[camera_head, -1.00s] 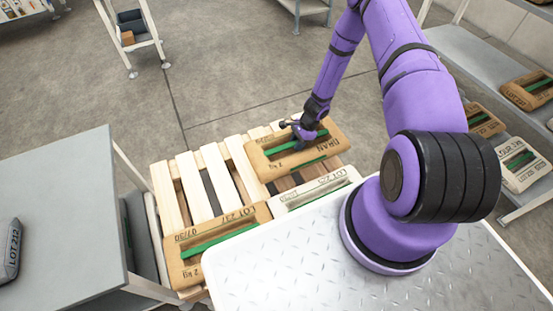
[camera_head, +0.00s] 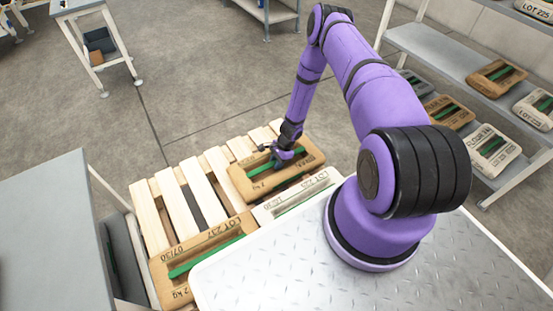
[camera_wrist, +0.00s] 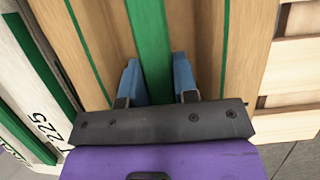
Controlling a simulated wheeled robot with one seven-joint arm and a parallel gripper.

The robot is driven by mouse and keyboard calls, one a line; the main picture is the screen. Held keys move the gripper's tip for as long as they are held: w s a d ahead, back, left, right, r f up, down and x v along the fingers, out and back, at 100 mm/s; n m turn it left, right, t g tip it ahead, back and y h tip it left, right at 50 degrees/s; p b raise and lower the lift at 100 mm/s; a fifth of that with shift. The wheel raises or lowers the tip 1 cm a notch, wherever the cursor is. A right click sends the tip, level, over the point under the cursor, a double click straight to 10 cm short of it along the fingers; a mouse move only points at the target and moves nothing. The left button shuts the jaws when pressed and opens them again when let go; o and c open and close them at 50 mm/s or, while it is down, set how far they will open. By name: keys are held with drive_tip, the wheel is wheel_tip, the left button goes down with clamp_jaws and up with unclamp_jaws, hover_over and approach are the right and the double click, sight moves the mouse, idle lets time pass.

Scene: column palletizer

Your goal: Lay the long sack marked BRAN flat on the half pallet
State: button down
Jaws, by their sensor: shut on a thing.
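The long tan BRAN sack (camera_head: 245,181) is level at the far right part of the wooden half pallet (camera_head: 172,203). I cannot tell whether it rests fully on the slats. My gripper (camera_head: 283,160) is over the sack's middle, shut on its green strap. In the wrist view, the two blue fingers of my gripper (camera_wrist: 156,85) stand either side of the strap, with the tan sack (camera_wrist: 105,30) below. My gripper hides part of the sack's marking.
A white sack (camera_head: 265,217) lies beside the BRAN sack on the near side, and a tan LOT 237 sack (camera_head: 165,266) lies at the pallet's near left. The pallet's far left slats are bare. A grey table (camera_head: 45,220) stands left; shelves (camera_head: 420,40) with sacks stand right.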

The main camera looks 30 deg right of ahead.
drive_tip(key=shift+w, duration=0.1)
drive_tip(key=c, duration=0.9)
unclamp_jaws()
drive_tip(key=v, duration=1.2)
drive_tip(key=shift+r, duration=0.15)
